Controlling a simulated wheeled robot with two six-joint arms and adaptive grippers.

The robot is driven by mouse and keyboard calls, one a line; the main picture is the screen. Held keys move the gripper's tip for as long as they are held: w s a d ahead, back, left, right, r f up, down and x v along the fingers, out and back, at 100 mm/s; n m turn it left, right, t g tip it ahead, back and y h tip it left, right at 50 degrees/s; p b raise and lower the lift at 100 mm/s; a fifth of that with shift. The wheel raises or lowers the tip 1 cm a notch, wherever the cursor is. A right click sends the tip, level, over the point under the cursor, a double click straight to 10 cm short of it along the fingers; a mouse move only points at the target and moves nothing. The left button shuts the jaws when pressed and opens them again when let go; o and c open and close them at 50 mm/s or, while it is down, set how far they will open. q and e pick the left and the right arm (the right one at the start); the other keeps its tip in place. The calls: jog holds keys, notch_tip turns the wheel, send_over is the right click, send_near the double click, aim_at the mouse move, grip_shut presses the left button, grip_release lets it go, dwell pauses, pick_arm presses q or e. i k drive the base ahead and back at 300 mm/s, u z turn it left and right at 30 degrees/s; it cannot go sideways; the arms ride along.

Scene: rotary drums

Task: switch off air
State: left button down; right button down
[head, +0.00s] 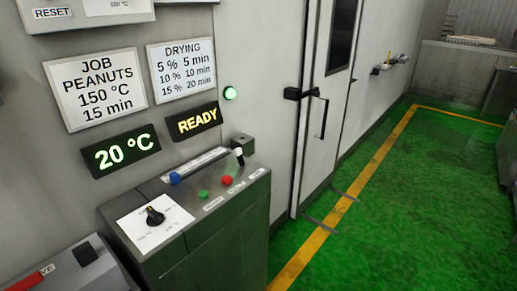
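A grey control console (225,225) stands against the wall in the head view. Its top carries a black rotary knob (155,215) on a white dial plate, a blue button (174,178), a green button (203,194), a red button (227,181) and a small white-tipped lever (239,154). The small labels are too blurred to read, so I cannot tell which control is for air. Neither of my grippers is in view.
Displays above read 20 °C (121,152) and READY (197,121), beside a lit green lamp (230,93). Another panel with a red handle (30,281) is at lower left. A white door (325,110) is right of the console. The green floor (400,220) is clear.

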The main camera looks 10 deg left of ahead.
aim_at(237, 152)
jog(key=z, duration=0.2)
jog(key=i, duration=0.9)
jog(key=u, duration=0.45)
